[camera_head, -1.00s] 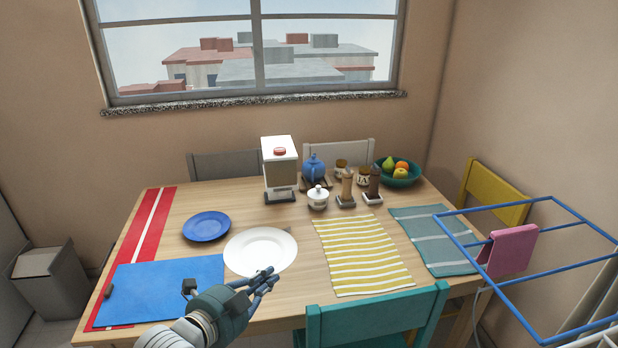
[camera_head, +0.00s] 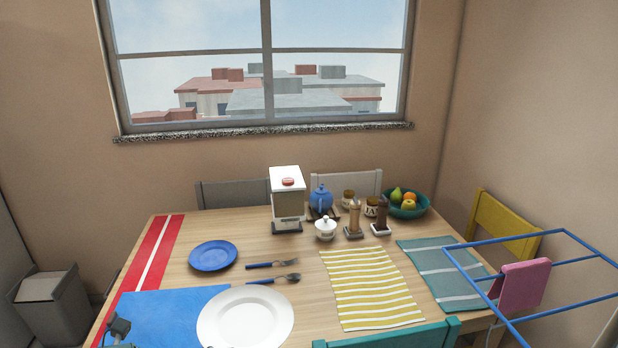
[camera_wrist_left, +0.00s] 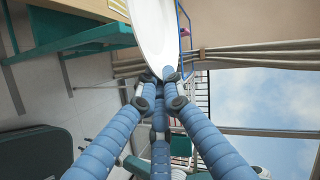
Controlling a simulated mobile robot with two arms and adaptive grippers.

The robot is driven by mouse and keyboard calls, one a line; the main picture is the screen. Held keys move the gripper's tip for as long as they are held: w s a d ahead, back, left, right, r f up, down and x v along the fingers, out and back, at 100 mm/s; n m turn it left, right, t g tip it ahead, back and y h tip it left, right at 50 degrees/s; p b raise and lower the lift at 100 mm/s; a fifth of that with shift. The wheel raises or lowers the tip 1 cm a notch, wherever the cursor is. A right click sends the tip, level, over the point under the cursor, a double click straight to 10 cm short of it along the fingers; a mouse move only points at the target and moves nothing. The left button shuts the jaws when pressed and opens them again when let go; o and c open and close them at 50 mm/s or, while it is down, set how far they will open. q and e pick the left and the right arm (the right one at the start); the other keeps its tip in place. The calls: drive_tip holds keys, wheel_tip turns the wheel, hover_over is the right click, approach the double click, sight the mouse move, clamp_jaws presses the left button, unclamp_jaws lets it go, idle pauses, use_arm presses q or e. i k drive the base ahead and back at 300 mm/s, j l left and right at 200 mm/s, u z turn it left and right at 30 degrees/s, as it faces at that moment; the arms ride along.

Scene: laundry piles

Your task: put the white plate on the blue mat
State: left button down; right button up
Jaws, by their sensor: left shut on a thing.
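The white plate (camera_head: 246,318) shows at the bottom of the head view, large and close, seemingly raised above the table. It covers the right part of the blue mat (camera_head: 165,312) in the picture; I cannot tell a gap or contact between them. My left gripper (camera_wrist_left: 160,78) is shut on the white plate's edge in the left wrist view, where the plate (camera_wrist_left: 155,35) stretches away from the fingertips. In the head view only a dark bit of my left arm shows at the bottom left. My right gripper is in neither view.
A blue plate (camera_head: 213,256), a fork (camera_head: 270,265) and a spoon (camera_head: 272,280) lie behind the white plate. A yellow-striped cloth (camera_head: 370,288) lies to the right. A red runner (camera_head: 150,255) crosses the table's left side. A teal chair (camera_head: 395,336) stands in front.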

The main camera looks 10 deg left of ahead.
sight(173, 315)
drive_tip(key=i+l, duration=0.1)
drive_tip(key=i, duration=0.7)
drive_tip(key=u, duration=0.45)
drive_tip(key=i+l+u, duration=0.1)
drive_tip(key=u, duration=0.3)
drive_tip(key=i+u, duration=0.1)
drive_tip(key=u, duration=0.35)
